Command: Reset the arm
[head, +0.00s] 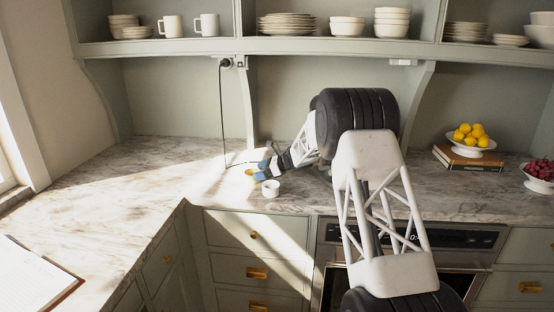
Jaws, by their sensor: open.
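My arm reaches from the lower right over the counter and bends down to the left. My gripper (261,171) is at its end, low over the marble counter, with bluish fingertips. It is open. A small white cup (270,188) stands on the counter just in front of the gripper, close to the fingertips. A small yellowish item (251,173) shows at the tips; I cannot tell what it is or whether the gripper touches it.
A black cord (223,110) hangs from a wall socket behind the gripper. A bowl of lemons (471,141) stands on books (452,161) at right, near a bowl of red fruit (541,171). Dishes line the shelf (230,45) above.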

